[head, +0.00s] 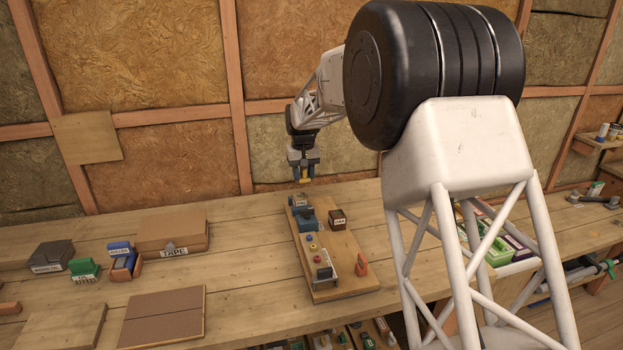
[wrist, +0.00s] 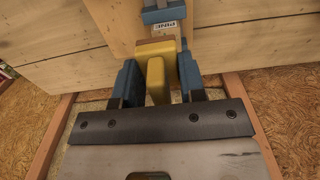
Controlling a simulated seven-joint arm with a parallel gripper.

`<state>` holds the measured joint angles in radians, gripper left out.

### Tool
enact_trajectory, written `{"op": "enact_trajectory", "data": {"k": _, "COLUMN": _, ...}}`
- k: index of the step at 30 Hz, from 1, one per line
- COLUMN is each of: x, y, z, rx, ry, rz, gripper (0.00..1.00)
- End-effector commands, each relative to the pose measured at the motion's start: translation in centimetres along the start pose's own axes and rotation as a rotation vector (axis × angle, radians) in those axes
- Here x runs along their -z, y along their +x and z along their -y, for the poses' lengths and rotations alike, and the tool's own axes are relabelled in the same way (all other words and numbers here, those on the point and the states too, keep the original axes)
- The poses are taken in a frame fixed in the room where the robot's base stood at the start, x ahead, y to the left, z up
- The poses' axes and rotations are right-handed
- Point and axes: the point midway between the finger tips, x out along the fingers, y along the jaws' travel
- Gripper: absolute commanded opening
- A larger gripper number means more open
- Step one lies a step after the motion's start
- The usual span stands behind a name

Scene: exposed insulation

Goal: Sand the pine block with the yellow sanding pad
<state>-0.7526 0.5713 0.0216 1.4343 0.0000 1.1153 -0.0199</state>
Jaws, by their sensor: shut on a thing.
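My gripper (head: 303,170) hangs pointing down above the far end of a tool board on the bench. It is shut on the yellow sanding pad (head: 304,181). In the wrist view the pad (wrist: 186,70) sits between the blue fingers of my gripper (wrist: 155,82), with a brown face at its far end. The pine block (wrist: 168,27), pale wood with a PINE label, shows just beyond the pad, next to a blue clamp part (wrist: 162,14). In the head view the labelled end (head: 298,200) is small, below the pad, with a gap between them.
The tool board (head: 343,277) carries a blue vise (head: 307,220), a small dark box (head: 337,218), coloured knobs and an orange piece (head: 361,265). Labelled blocks and a cardboard box (head: 172,230) stand at left. An insulated wall (head: 170,160) rises close behind. Bench around the board is mostly clear.

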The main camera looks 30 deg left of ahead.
Motion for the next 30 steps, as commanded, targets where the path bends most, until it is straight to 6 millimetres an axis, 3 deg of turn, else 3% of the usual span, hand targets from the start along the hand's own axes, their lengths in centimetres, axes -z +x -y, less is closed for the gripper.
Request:
{"op": "enact_trajectory", "data": {"k": 19, "x": 0.8, "y": 0.1, "z": 0.5, "rx": 0.0, "ry": 0.0, "rz": -0.001, "gripper": 0.18}}
{"op": "enact_trajectory", "data": {"k": 30, "x": 0.8, "y": 2.8, "z": 0.5, "rx": 0.0, "ry": 0.0, "rz": 0.0, "gripper": 0.18}}
